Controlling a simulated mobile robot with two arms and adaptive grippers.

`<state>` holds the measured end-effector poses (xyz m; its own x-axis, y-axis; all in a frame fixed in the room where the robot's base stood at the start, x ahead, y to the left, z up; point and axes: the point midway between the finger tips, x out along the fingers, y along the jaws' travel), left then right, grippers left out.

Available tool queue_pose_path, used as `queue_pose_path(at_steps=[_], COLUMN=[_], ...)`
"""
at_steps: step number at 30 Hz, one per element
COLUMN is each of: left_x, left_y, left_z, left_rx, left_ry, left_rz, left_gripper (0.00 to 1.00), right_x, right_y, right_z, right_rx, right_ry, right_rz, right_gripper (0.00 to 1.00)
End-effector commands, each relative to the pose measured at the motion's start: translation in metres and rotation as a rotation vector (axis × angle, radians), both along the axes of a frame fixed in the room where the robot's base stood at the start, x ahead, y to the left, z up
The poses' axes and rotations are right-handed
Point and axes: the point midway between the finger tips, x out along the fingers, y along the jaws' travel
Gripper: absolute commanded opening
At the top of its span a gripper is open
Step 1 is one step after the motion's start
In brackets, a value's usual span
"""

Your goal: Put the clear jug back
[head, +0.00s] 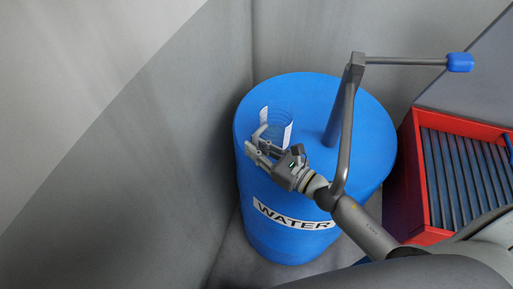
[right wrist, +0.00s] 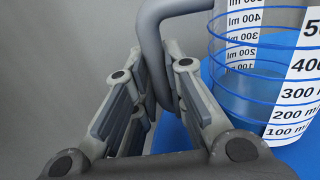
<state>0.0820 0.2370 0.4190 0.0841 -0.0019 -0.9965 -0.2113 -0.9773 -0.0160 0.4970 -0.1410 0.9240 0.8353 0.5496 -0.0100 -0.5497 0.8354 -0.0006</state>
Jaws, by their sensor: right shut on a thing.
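The clear jug (head: 274,124) has white measuring strips and blue rings, and is upright at the top of the blue water barrel (head: 262,87), towards its left side. My right gripper (head: 257,143) is at the near side of the jug. In the right wrist view, the fingers of that gripper (right wrist: 155,90) are shut on the jug's grey handle (right wrist: 150,40), with the jug's body (right wrist: 262,65) to the right. I cannot tell whether the jug's base touches the barrel top. My left gripper is not in view.
A grey pump post (head: 343,120) rises from the barrel, with a crank ending in a blue grip (head: 459,62), close to my right arm. A red crate (head: 411,160) with dark rods stands at right. Grey walls close in behind and left.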

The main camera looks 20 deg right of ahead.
Motion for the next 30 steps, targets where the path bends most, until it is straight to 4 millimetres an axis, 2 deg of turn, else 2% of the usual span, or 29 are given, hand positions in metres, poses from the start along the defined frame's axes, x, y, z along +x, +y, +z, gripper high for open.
queue_pose_path(at_steps=[7,8,13,25,30], left_x=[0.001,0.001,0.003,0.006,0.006], left_y=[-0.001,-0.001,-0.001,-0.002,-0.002], left_z=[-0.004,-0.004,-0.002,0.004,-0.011], left_rx=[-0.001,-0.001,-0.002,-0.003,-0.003], left_ry=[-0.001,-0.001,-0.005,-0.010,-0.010], left_rz=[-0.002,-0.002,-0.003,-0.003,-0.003], left_gripper=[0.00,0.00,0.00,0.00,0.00], right_x=[0.000,0.000,0.000,0.000,-0.021], right_y=[0.000,0.000,0.000,0.000,-0.013], right_z=[-0.003,-0.003,-0.002,0.004,-0.004], right_rx=[0.000,0.000,0.000,0.000,-0.002], right_ry=[-0.001,0.000,0.000,0.000,0.003], right_rz=[0.001,0.001,0.001,0.000,0.000], right_gripper=[0.00,0.14,0.35,0.35,0.35])
